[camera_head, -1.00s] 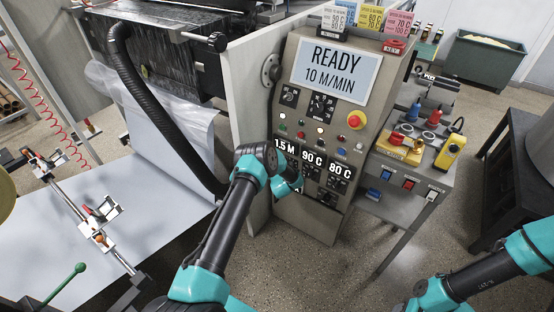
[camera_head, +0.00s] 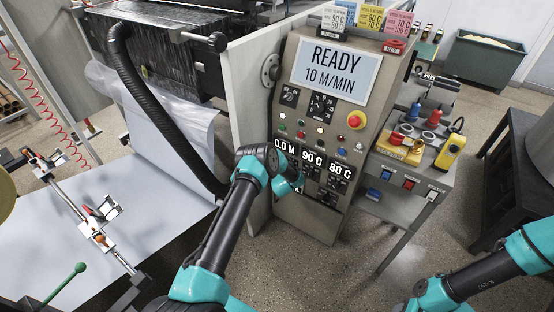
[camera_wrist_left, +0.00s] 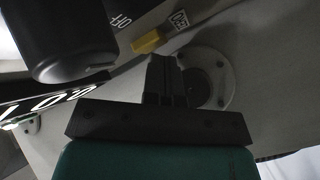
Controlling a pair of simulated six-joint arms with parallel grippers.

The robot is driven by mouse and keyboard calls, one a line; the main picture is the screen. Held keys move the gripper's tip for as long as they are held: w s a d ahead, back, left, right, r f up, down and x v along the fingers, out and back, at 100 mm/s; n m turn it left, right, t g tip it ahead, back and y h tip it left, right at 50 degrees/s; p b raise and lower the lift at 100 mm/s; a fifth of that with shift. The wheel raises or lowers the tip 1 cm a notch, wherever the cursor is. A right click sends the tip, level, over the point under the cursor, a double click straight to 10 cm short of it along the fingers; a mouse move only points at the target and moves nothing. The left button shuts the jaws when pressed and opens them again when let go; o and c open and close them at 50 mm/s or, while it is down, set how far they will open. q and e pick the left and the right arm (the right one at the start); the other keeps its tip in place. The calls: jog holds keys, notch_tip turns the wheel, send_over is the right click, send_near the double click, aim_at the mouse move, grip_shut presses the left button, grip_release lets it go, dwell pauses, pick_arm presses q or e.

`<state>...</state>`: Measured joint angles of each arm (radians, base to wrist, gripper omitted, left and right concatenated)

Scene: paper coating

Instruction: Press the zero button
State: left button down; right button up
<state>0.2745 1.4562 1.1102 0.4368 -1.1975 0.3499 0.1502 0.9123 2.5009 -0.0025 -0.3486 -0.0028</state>
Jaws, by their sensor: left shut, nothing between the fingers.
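The grey control console (camera_head: 310,215) stands in the middle of the head view, with a READY 10 M/MIN screen (camera_head: 337,71). Its length display (camera_head: 284,149) reads 0.0 M, beside two 90 C and 80 C displays. My left arm reaches the panel's lower left and hides the controls below the length display. My left gripper (camera_wrist_left: 164,70) is shut and empty in the left wrist view, close to the panel. A small yellow part (camera_wrist_left: 148,42) lies just beyond the fingertips, beside a small label; contact cannot be told. My right gripper is out of view.
A red emergency knob (camera_head: 355,120) sits on the panel's right. A side table (camera_head: 413,178) to the right holds several tools and a yellow device (camera_head: 449,151). A black corrugated hose (camera_head: 150,100) and pale sheet (camera_head: 110,215) lie left of my left arm.

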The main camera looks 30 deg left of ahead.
pick_arm(q)
jog(key=shift+s, duration=0.8)
jog(key=s, duration=0.5)
jog(key=shift+a, duration=0.3)
dwell(0.3)
dwell(0.6)
